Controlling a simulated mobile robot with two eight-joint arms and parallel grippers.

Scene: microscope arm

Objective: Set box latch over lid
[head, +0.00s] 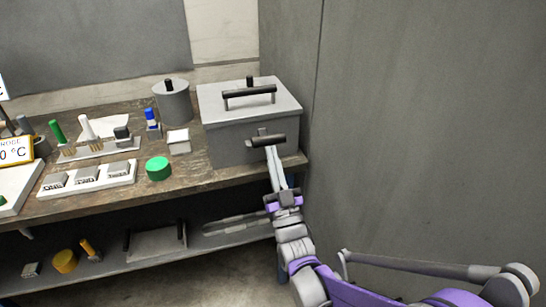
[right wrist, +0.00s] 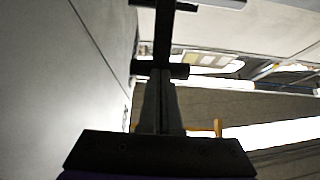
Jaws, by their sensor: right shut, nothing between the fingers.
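The grey box (head: 226,143) stands at the right end of the workbench, with its lid (head: 222,99) lying on top. The lid carries a black bar handle (head: 249,97) and a small black knob. The latch (head: 266,140), a dark horizontal bar on a small bracket, is on the box's front face below the lid. My right gripper (head: 272,152) points up at the latch bar, fingers shut and empty. In the right wrist view the closed fingertips (right wrist: 160,75) reach the dark latch bar (right wrist: 180,71); I cannot tell whether they touch it. My left gripper is out of view.
A grey wall (head: 420,110) stands close to the box's right. On the bench (head: 205,167) are a grey canister (head: 173,103), a green cylinder (head: 158,168), a small white-topped block (head: 179,138) and racks of small items. A lower shelf (head: 120,262) holds more items.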

